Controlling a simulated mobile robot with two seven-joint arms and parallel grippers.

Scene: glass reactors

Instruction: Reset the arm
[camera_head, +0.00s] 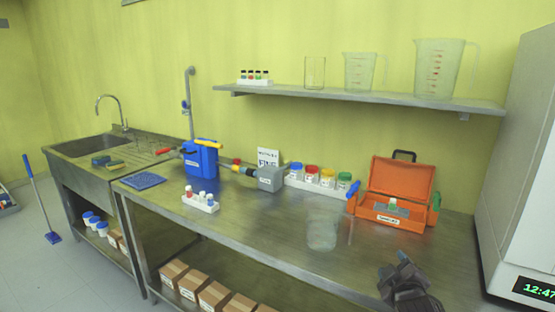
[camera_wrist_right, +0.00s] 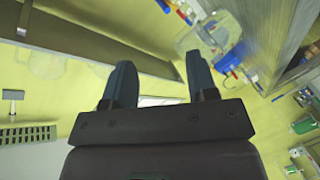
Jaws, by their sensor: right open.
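My right gripper (camera_head: 402,270) shows at the lower right of the head view, above the front right part of the steel bench (camera_head: 270,233). In the right wrist view its two dark fingers (camera_wrist_right: 160,85) stand apart with nothing between them. A clear glass vessel (camera_head: 322,232) stands on the bench to the left of the gripper, apart from it. An open orange case (camera_head: 398,187) stands behind the gripper. My left gripper is not in the head view.
A blue device (camera_head: 200,158) and a grey motor-like unit (camera_head: 268,178) sit on the bench. A rack with coloured-lid jars (camera_head: 319,178) stands at the back. A wall shelf (camera_head: 360,97) holds measuring jugs. A white cabinet (camera_head: 520,180) bounds the right. The bench front is mostly clear.

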